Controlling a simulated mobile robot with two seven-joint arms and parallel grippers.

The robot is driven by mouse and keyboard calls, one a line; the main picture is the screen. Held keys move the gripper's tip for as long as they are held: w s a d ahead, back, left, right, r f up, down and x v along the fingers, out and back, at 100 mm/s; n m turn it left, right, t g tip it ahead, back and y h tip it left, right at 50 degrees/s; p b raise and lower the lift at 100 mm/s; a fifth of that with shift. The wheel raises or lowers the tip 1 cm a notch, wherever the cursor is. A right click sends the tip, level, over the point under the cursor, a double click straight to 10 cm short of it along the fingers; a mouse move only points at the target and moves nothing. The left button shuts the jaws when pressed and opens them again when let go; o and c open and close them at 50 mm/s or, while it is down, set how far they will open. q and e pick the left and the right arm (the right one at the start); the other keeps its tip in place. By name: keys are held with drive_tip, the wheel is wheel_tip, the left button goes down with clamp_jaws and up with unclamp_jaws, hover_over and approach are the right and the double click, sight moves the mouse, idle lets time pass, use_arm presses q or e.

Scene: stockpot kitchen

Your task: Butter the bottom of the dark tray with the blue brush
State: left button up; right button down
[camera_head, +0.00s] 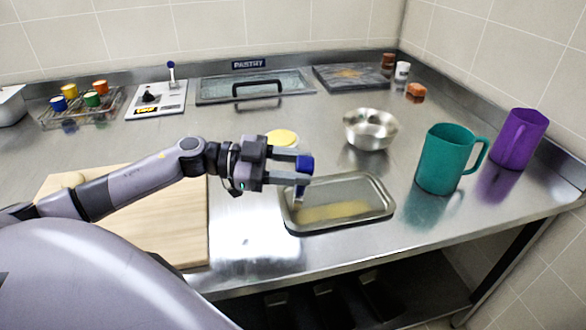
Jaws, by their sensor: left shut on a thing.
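The tray (374,186) lies on the steel counter, a shallow rectangle with a dark rim. A yellowish patch (335,211) covers part of its bottom, mostly along the near side. My left gripper (291,174) is shut on the blue brush (305,164), held upright over the tray's left end. The brush's pale lower end points down at the tray; I cannot tell whether it touches. A round yellow thing (282,137), perhaps a butter dish, is behind the gripper and partly hidden. My right gripper is not in view.
A steel bowl (370,130) stands behind the tray. A teal pitcher (443,160) and a purple pitcher (517,140) stand to the right. A wooden board (170,222) lies under my left arm. The counter's front edge is close to the tray.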

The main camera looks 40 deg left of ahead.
use_arm(q)
drive_tip(key=shift+w+d, duration=6)
drive_tip(key=shift+w, duration=2.2)
drive_tip(key=s+a, duration=1.3)
drive_tip(key=s, duration=0.2)
drive_tip(key=shift+s+a, duration=0.4)
